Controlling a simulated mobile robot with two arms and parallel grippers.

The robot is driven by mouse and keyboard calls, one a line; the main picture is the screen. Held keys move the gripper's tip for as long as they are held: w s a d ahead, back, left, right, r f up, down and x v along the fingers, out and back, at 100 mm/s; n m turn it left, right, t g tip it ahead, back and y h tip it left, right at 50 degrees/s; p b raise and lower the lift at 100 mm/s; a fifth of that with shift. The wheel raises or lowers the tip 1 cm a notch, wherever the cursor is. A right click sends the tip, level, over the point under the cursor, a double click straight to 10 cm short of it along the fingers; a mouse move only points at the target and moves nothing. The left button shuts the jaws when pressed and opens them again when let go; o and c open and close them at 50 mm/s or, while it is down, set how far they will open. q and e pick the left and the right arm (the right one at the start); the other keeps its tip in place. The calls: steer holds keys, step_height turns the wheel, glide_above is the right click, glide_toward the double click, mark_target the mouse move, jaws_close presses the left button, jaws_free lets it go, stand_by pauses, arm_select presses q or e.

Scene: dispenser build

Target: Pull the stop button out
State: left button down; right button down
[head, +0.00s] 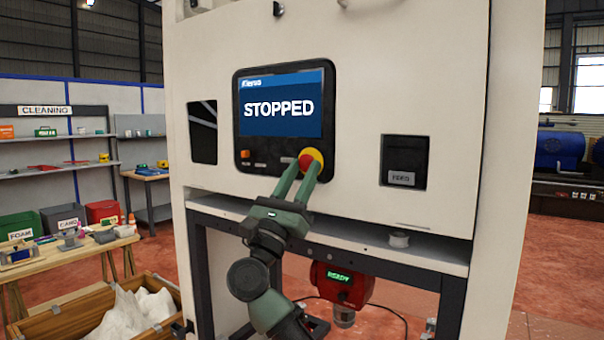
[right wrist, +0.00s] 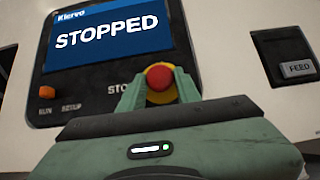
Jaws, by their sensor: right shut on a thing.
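The stop button (head: 308,158) is a red mushroom head on a yellow collar at the lower right of the black control panel (head: 328,110). The screen (head: 281,104) above it reads STOPPED. My right gripper (head: 300,170) reaches up from below, with its two green fingers on either side of the red head. In the right wrist view the red button (right wrist: 161,77) sits between the fingertips, and the gripper is shut on it. The fingers hide part of the yellow collar. My left gripper is not in view.
A FEED slot (head: 404,162) is at the right of the white cabinet. An orange switch (head: 245,154) is at the panel's lower left. Below, a ledge holds a small white roll (head: 399,238), and a red device (head: 342,286) reading READY hangs under it.

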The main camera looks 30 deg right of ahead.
stand_by(0.5)
steer(key=shift+s+a+f+b, duration=0.1)
steer(key=shift+a+f+b, duration=0.15)
steer(key=shift+b, duration=0.2)
steer(key=shift+s+a+r, duration=0.1)
steer(key=shift+a, duration=0.1)
steer(key=c, duration=1.4)
jaws_free()
steer(key=o, duration=0.4)
steer(key=shift+a+r, duration=0.15)
